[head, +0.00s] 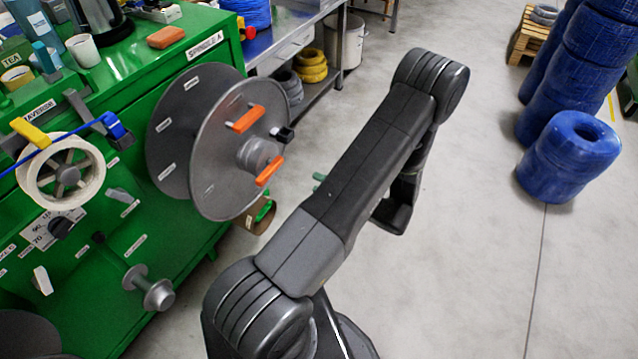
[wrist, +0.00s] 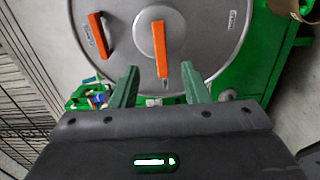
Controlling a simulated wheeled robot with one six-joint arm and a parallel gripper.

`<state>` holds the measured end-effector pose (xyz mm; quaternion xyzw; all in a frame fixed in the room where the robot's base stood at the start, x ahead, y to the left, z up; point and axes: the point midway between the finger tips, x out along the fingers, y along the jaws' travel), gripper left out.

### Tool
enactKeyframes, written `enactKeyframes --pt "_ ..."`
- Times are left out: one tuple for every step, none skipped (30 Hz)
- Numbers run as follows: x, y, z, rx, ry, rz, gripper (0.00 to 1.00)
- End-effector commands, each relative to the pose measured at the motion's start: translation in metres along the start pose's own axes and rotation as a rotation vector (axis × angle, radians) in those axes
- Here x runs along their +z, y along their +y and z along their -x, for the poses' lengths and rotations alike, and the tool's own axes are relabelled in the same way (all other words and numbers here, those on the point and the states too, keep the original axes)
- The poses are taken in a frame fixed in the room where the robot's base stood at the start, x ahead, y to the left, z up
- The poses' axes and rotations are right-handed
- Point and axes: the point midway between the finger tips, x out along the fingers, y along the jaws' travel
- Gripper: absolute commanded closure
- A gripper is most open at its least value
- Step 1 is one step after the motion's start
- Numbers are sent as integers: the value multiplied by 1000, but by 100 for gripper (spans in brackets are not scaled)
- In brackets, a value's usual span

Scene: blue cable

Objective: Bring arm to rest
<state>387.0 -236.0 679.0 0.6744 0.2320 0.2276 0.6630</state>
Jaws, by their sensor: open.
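My gripper shows in the wrist view (wrist: 156,84) as two green fingers, spread apart with nothing between them. In that view the fingers point toward the lower part of a grey spool disc (wrist: 190,25) with orange handles; I cannot tell the distance between them. In the head view my dark arm is folded across the middle of the floor. My gripper is mostly hidden there behind the arm, with a bit of green showing at its left. The grey spool (head: 225,160) is mounted on the front of the green machine (head: 130,245).
A traverse wheel (head: 90,172) with blue cable running to a blue clip (head: 115,126) is at the left. A steel bench (head: 285,30) stands behind the machine. Blue cable coils (head: 560,170) are stacked at the right. The floor between arm and coils is clear.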

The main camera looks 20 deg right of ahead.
Motion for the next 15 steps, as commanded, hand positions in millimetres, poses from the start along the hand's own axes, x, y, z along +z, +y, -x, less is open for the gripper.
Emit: enactKeyframes --pt "0 0 0 0 0 0 58" --pt "0 0 0 0 0 0 58" --pt "0 0 0 0 0 0 58" --pt "0 0 0 0 0 0 58" --pt "0 0 -1 0 0 0 58" --pt "0 0 -2 0 1 0 58" --pt "0 0 -4 0 1 0 58" --pt "0 0 -6 0 1 0 58" --pt "0 0 -10 0 2 0 58" --pt "0 0 -13 1 2 0 58" --pt "0 0 -17 1 3 0 58" --pt "-1 0 -23 1 4 0 58" --pt "-1 1 -28 1 4 0 58" --pt "-1 1 -34 1 5 0 58" --pt "-1 0 -41 1 5 1 58"
